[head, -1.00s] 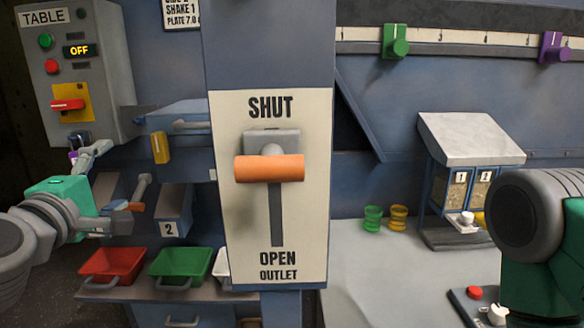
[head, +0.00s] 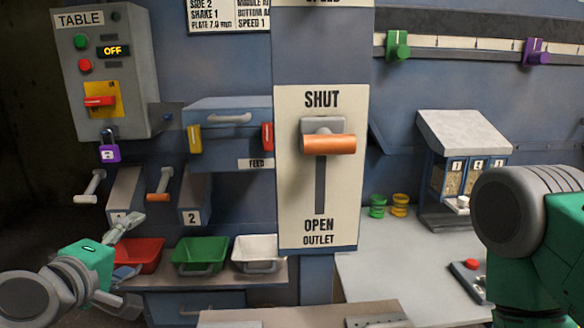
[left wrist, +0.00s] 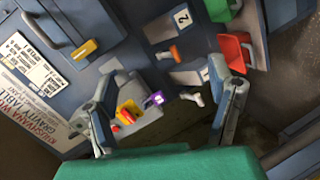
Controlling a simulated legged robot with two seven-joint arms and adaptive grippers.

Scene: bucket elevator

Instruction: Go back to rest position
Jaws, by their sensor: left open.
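My left gripper (head: 130,266) is at the lower left of the head view, in front of the red tray (head: 143,252). It is open, with nothing between its fingers. In the left wrist view its two fingers (left wrist: 170,82) stand wide apart. The outlet lever with its orange handle (head: 328,145) is at the SHUT end of its slot, well to the right of the gripper and apart from it. My right arm shows at the right edge; its gripper is out of the picture.
A green tray (head: 199,254) and a white tray (head: 258,251) stand beside the red one. The TABLE control box (head: 128,110) reads OFF, with a purple padlock (head: 109,151) below. A grey worktop (head: 400,262) with a sample box (head: 462,137) lies to the right.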

